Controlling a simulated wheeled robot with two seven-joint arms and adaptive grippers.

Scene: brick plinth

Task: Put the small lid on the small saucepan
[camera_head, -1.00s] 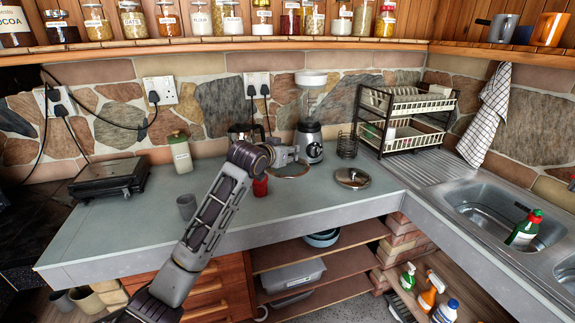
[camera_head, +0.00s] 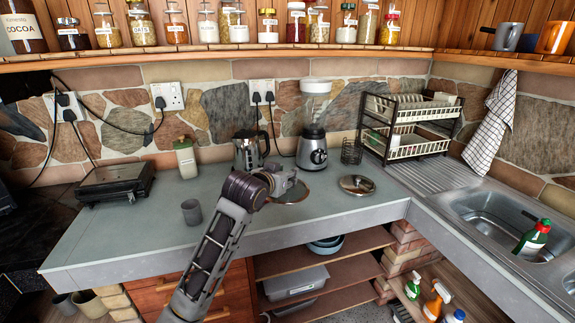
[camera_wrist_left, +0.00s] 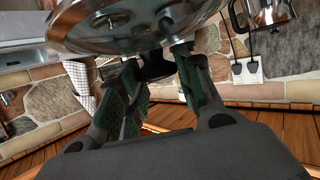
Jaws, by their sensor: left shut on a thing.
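My left gripper (camera_head: 278,184) is shut on a shiny round lid (camera_head: 292,195), partly hidden behind the gripper in the head view. The lid fills the top of the left wrist view (camera_wrist_left: 110,28), close against the gripper's fingers (camera_wrist_left: 160,85). In the head view it appears over the counter's front part; its exact height is hard to tell. A second shiny round lid (camera_head: 357,184) with a dark knob lies to its right. I cannot make out a small saucepan; my arm hides part of the counter. My right gripper is not in view.
A kettle (camera_head: 248,150) and a blender (camera_head: 312,140) stand behind the held lid. A grey cup (camera_head: 191,211) and a lidded jar (camera_head: 186,158) stand to the left. A dish rack (camera_head: 408,125) and sink (camera_head: 500,218) are right. The left counter (camera_head: 120,222) has free room.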

